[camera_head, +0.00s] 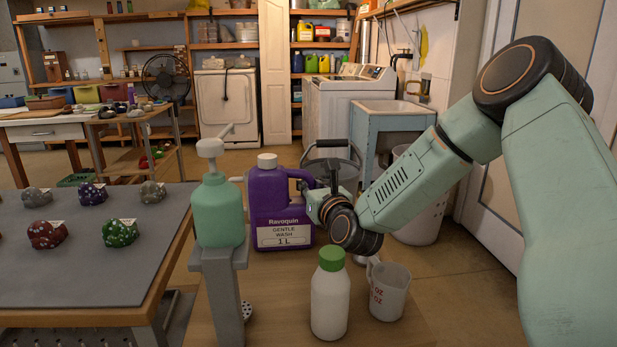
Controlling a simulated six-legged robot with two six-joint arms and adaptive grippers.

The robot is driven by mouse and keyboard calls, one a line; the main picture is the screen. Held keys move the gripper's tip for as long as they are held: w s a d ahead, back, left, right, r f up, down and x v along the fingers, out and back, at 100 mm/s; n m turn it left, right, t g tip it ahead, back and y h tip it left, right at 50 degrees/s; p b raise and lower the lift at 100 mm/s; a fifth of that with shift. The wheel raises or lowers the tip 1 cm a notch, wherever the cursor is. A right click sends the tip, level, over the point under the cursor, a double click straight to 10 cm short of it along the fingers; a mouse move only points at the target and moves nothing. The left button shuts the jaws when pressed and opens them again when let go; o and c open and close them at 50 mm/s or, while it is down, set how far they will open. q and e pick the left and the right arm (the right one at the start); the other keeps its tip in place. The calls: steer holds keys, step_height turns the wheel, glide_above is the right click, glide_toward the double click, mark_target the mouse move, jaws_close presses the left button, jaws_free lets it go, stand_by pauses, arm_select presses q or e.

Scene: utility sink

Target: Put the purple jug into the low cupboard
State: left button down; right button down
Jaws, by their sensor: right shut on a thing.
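The purple jug (268,208) with a pale cap and a white label reading "Ravoquin Gentle Wash 1 L" is upright, left of my right gripper. My right gripper (318,186) is shut on the jug at its handle on the right side; the wrist partly hides this grip. I cannot tell whether the jug's base touches the wooden surface (274,317). No low cupboard can be clearly made out. My left gripper is not in view.
A green pump bottle (217,211) on a grey stand is close left of the jug. A white bottle (330,300) with a green cap and a measuring cup (388,291) stand in front. A table with painted stones (47,234) is at left. A sink (392,108) stands behind.

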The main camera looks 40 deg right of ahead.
steer(key=shift+w+d, duration=0.1)
steer(key=shift+s+a+r, duration=0.2)
steer(key=shift+s+r, duration=0.05)
steer(key=shift+s, duration=0.05)
steer(key=shift+w+f, duration=0.1)
steer(key=c, duration=1.7)
jaws_free()
steer(key=shift+f, duration=0.25)
steer(key=shift+o, duration=0.9)
steer(key=shift+r, duration=0.15)
